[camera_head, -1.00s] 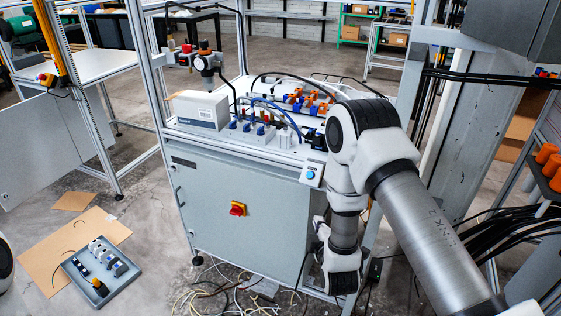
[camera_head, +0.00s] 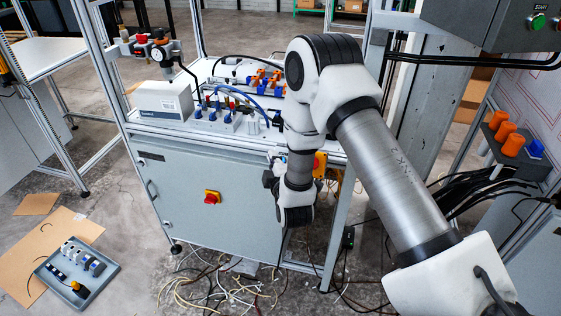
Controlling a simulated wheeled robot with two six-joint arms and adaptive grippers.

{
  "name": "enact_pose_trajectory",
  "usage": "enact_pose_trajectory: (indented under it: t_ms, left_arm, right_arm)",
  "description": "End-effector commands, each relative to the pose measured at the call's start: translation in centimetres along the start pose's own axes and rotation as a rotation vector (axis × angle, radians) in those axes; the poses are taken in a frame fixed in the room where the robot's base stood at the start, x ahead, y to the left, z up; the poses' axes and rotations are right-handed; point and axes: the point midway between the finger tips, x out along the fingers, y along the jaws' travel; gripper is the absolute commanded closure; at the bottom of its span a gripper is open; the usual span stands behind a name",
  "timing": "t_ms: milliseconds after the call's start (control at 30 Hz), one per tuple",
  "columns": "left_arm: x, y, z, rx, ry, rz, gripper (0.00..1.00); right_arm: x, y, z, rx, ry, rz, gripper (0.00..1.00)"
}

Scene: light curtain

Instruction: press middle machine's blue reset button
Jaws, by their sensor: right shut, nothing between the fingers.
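The middle machine is a light grey cabinet (camera_head: 225,225) under an aluminium frame, with a red rotary switch on a yellow plate (camera_head: 212,197) on its front. My right arm reaches in from the right and hangs down in front of the cabinet's right front corner. My right gripper (camera_head: 270,178) is shut and empty, close to the upper right of the cabinet front. The blue reset button is not clearly visible; my right wrist and gripper cover that corner. I cannot tell whether the gripper touches it. My left gripper is out of view.
A yellow box with a red button (camera_head: 320,164) sits just right of my wrist. A white box (camera_head: 164,100) and blue-cabled parts stand on the cabinet top. Loose cables (camera_head: 215,285) lie on the floor. A grey tray (camera_head: 92,289) is at lower left. A green START button (camera_head: 538,20) is at upper right.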

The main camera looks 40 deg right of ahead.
Motion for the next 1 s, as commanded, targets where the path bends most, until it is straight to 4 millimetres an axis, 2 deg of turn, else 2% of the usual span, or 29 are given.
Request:
enact_pose_trajectory:
  t_ms: [300, 500, 1000]
  left_arm:
    - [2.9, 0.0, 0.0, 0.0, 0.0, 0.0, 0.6]
    - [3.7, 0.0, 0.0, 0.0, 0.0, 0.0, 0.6]
    - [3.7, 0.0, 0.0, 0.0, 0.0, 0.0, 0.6]
  right_arm:
    - [3.3, -2.8, 2.6, 0.0, -0.001, 0.002, 1.0]
    - [4.9, -3.7, 3.6, 0.0, 0.0, 0.001, 1.0]
    - [5.3, -3.8, 3.8, -0.001, 0.001, 0.0, 1.0]
